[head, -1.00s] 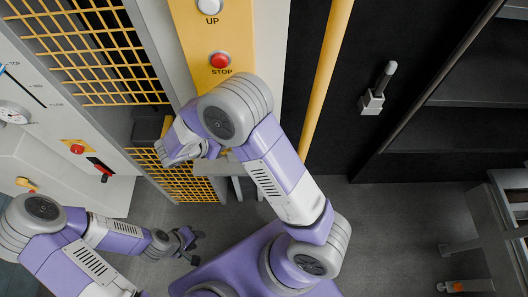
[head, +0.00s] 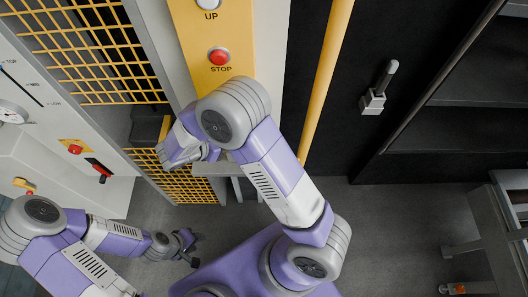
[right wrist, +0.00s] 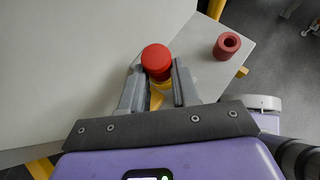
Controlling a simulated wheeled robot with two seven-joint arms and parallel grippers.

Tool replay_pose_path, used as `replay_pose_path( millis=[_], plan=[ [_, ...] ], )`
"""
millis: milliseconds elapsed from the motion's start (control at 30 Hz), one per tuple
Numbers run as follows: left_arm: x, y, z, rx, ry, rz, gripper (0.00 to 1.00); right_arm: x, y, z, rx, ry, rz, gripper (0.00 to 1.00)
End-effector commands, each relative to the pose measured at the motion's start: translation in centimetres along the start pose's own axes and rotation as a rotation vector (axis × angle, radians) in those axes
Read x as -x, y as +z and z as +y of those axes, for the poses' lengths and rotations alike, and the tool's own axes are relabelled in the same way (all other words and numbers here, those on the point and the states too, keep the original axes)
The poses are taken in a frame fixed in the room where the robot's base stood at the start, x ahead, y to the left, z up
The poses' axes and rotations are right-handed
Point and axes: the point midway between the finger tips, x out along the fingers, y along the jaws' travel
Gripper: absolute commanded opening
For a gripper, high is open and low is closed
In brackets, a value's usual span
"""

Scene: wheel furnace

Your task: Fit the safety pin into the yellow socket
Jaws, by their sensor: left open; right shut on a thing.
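In the right wrist view, my right gripper (right wrist: 158,88) is shut on a part with a round red head (right wrist: 157,58), which I take for the safety pin. The red head sticks out beyond the fingertips. Something yellow (right wrist: 156,99) shows below it between the fingers; I cannot tell whether it is the yellow socket or part of the pin. The pin's lower end is hidden. My left gripper (head: 189,247) is open and empty above the floor at the lower left.
A red hollow cylinder (right wrist: 227,45) stands on the grey ledge (right wrist: 205,72), right of my right gripper. A pale wall rises on the left. In the head view are a yellow panel with a red STOP button (head: 219,57), a yellow mesh (head: 95,50) and a yellow post (head: 325,80).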

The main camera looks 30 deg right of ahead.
Motion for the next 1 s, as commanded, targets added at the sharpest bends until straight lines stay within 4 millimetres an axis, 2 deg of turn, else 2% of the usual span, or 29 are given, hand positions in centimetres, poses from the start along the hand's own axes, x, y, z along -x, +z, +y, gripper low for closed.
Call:
replay_pose_path(
  millis=[100,133,300,567,667,1000],
  plan=[
    [-0.2,0.0,-0.1,0.000,0.000,0.000,0.43,-0.2,-0.3,0.0,0.001,-0.001,0.000,0.00],
    [-0.2,0.0,-0.1,0.000,0.000,0.000,0.43,-0.2,-0.2,0.0,0.001,0.000,0.000,0.34],
    [-0.1,0.0,-0.1,0.000,0.000,0.000,0.43,-0.1,-0.2,0.0,0.001,0.000,0.001,0.60],
    [-0.1,0.0,0.0,0.000,0.000,0.000,0.43,-0.1,-0.2,0.0,0.001,0.000,0.001,0.60],
    [0.0,0.0,0.0,0.000,0.000,0.000,0.43,0.5,-0.2,0.1,0.000,0.002,0.001,0.60],
    [0.8,0.0,0.3,0.000,0.000,0.000,0.43,6.0,-0.1,0.1,0.001,0.003,0.001,0.60]
  ],
)
